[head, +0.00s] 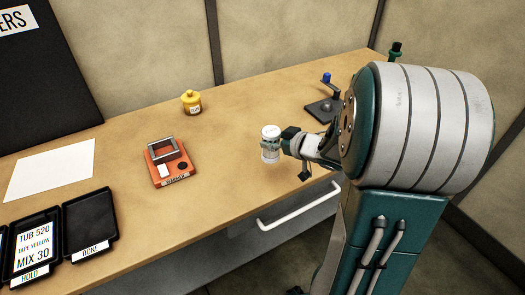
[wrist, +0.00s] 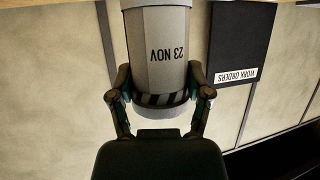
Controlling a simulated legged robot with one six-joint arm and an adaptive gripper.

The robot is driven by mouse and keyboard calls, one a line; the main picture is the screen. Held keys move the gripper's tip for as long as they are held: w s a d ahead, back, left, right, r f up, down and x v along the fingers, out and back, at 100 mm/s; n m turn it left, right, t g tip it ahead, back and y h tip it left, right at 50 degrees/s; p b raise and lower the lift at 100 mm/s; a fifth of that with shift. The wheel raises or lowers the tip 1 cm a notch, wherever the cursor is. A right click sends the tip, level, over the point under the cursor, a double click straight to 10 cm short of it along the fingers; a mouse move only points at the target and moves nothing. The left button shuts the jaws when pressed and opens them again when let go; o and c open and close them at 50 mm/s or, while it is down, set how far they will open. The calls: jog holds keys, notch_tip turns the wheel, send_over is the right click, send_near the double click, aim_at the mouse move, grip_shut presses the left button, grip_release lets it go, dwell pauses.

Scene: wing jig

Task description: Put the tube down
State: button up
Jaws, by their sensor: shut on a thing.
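A white and grey tube (head: 270,146) is held near the front edge of the wooden table. In the wrist view the tube (wrist: 160,50) fills the upper middle, with the upside-down print "23 NOV" and a dark striped band near one end. My gripper (head: 283,146) is shut on it, and in the wrist view its two fingers (wrist: 160,97) press on either side of the tube. The tube looks upright in the head view. I cannot tell whether its base touches the table.
An orange device (head: 168,172) with a grey frame sits left of the tube. A yellow jar (head: 191,103) stands farther back. A dark stand with a blue knob (head: 327,78) is at the back right. Black trays (head: 90,222) and a white sheet (head: 52,168) lie at left. Bare table (head: 225,150) separates tube and device.

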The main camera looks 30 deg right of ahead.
jog(key=shift+w+a+f, duration=0.1)
jog(key=shift+w+f, duration=0.65)
jog(key=shift+f, duration=0.7)
jog(key=shift+w+a+f, duration=0.1)
jog(key=shift+w+f, duration=0.65)
jog(key=shift+f, duration=0.75)
jog(key=shift+w+a+f, duration=0.1)
jog(key=shift+w+f, duration=0.65)
jog(key=shift+f, duration=0.7)
jog(key=shift+f, duration=0.1)
jog(key=o, duration=1.2)
jog(key=shift+d, duration=0.1)
